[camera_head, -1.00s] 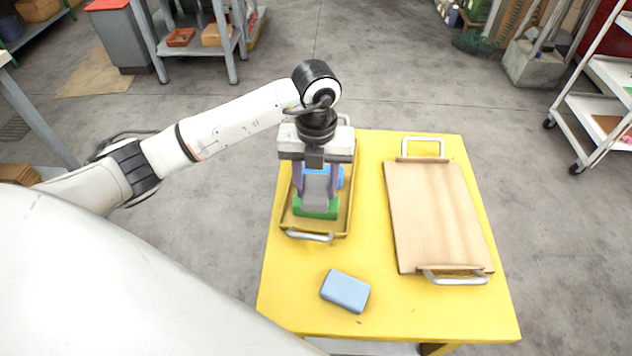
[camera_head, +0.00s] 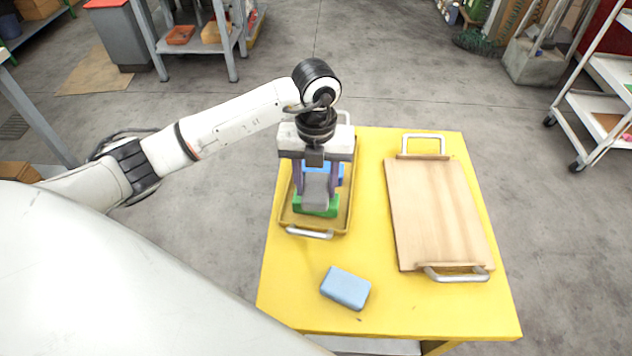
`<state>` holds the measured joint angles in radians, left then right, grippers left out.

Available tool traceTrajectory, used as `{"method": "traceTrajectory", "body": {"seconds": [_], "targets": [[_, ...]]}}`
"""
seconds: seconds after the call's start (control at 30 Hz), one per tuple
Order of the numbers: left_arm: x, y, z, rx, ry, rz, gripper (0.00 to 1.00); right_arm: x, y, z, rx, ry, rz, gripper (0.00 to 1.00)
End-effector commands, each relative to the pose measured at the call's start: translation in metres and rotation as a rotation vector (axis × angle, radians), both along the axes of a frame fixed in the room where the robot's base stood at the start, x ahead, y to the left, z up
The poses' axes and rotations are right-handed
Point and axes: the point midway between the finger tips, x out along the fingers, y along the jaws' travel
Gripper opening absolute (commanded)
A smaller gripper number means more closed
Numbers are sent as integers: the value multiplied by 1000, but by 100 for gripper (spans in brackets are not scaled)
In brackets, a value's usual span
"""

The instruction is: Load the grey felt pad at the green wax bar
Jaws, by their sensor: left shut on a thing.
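My left gripper (camera_head: 315,184) points down over the yellow tray on the yellow table and is shut on the grey felt pad (camera_head: 316,192). The pad is between its fingers, right at the green wax bar (camera_head: 317,212), which lies in the near part of the tray. The pad covers part of the bar; I cannot tell whether they touch. A blue thing (camera_head: 338,171) lies in the tray behind the gripper, mostly hidden. My right gripper is not in view.
The yellow tray (camera_head: 288,222) has metal handles. A wooden board (camera_head: 437,215) with metal handles lies to its right. A light blue block (camera_head: 345,288) lies on the table (camera_head: 420,318) in front of the tray. The table between them is clear.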

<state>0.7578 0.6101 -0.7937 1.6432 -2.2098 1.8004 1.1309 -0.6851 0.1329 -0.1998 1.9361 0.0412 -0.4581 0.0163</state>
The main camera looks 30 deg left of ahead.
Motion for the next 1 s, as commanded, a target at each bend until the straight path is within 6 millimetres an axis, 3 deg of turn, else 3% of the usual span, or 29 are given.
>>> {"method": "traceTrajectory", "body": {"seconds": [1.0], "targets": [[0,0,-8,1,0,1,24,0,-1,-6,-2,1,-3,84]]}}
